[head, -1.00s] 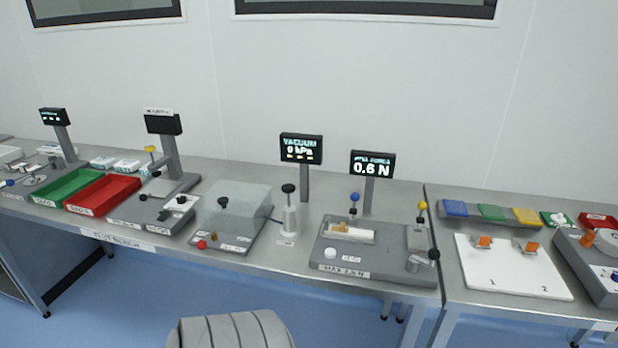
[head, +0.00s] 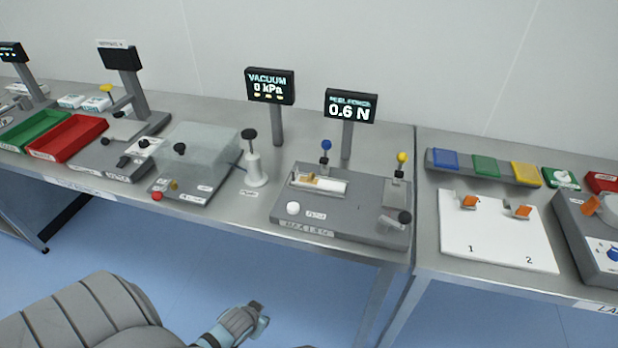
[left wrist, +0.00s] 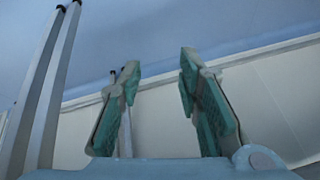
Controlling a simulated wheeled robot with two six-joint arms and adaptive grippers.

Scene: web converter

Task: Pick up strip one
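A white board (head: 495,250) marked 1 and 2 lies on the right bench. An orange tab (head: 469,202) sits in a small grey holder above the 1, and a similar orange tab (head: 521,211) sits above the 2. I take the tab over the 1 as strip one; any strip beyond it is too small to make out. My left gripper (head: 256,317) is low in front of the bench, far left of the board. In the left wrist view its two green-padded fingers (left wrist: 160,100) are apart with nothing between them. My right gripper is not in view.
A peel tester (head: 345,213) reading 0.6 N stands left of the board, with a clear vacuum box (head: 200,150) further left. Blue, green and yellow pads (head: 486,166) lie behind the board. A grey dial unit (head: 590,250) stands to its right. The bench front edge lies between my gripper and the board.

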